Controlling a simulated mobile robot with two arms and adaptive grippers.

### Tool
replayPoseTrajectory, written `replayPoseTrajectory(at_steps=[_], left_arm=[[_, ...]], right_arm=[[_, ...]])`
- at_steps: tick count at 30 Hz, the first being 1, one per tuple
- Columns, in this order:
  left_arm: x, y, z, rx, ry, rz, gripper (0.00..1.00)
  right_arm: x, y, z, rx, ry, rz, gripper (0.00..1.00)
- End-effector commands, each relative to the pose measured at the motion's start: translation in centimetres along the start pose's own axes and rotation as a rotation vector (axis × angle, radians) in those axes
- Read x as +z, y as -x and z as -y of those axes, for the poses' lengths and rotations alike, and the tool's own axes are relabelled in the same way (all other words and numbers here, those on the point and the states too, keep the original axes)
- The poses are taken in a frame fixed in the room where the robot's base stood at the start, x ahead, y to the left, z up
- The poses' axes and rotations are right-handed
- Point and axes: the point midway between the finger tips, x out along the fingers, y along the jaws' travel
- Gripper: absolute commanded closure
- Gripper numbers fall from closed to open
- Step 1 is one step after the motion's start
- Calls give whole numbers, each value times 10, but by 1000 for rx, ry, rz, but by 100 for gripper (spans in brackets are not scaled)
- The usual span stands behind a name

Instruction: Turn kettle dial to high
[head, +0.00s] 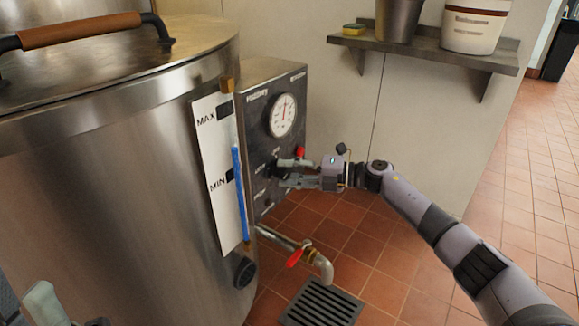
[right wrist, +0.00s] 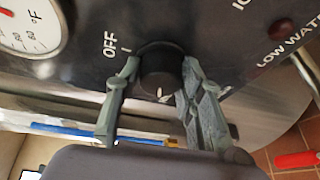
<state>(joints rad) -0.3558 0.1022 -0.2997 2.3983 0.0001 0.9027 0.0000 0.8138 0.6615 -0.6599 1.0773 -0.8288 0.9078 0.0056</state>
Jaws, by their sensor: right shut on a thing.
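The kettle dial (head: 276,171) is a black round knob on the dark control panel of the large steel kettle. In the right wrist view the dial (right wrist: 160,85) sits between both fingers of my right gripper (right wrist: 159,70), which touch its sides. A white mark shows on the dial's face, and "OFF" is printed to its upper left. The "HIGH" label cannot be made out. In the head view my right gripper (head: 283,173) reaches the dial from the right. Part of my left gripper (head: 43,300) shows at the bottom left corner, away from the panel.
A temperature gauge (head: 283,115) is above the dial. A MAX/MIN level strip (head: 214,170) with a blue column is left of it. A drain pipe with a red valve handle (head: 296,257) is below, over a floor grate (head: 322,304). A wall shelf (head: 425,52) holds containers.

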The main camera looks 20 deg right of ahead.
Motion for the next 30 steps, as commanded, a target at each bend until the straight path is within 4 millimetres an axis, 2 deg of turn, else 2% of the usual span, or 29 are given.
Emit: replayPoseTrajectory(at_steps=[3,12,30], left_arm=[[-2,-10,0,0,0,-4,60],[-4,-20,0,0,0,-4,60],[-4,-21,0,0,1,-3,60]], right_arm=[[-1,0,-2,-33,74,1,93],[-2,0,-1,-81,193,8,93],[-2,0,1,-95,228,12,93]])
